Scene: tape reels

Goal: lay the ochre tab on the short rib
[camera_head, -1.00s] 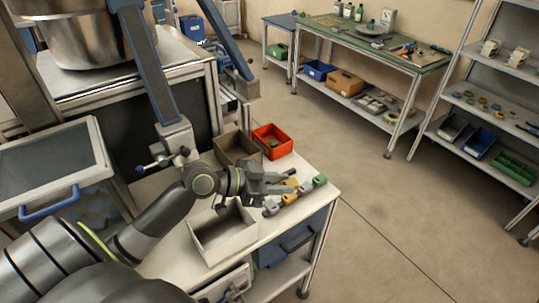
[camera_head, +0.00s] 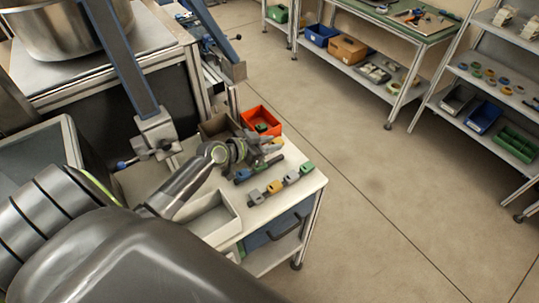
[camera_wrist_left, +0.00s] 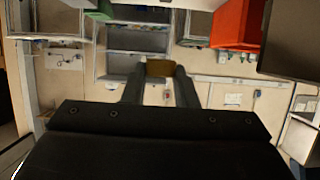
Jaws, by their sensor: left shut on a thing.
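The ochre tab (camera_wrist_left: 160,68) is between the fingertips of my left gripper (camera_wrist_left: 160,78) in the left wrist view. In the head view the tab (camera_head: 278,140) shows as a small ochre patch at the tip of my left gripper (camera_head: 272,147), over the back of the white table. A dark bar (camera_head: 262,168) with blue and green parts lies just below the gripper in the picture. A longer row with grey, yellow and green blocks (camera_head: 291,178) lies in front of it. I cannot tell surely which one is the short rib. My right gripper is not in view.
A red bin (camera_head: 262,118) with something green inside and a brown bin (camera_head: 216,126) stand behind the gripper. An empty pale bin (camera_head: 213,222) stands at the table's (camera_head: 288,207) front left. A blue-grey post (camera_head: 122,55) rises left of the bins.

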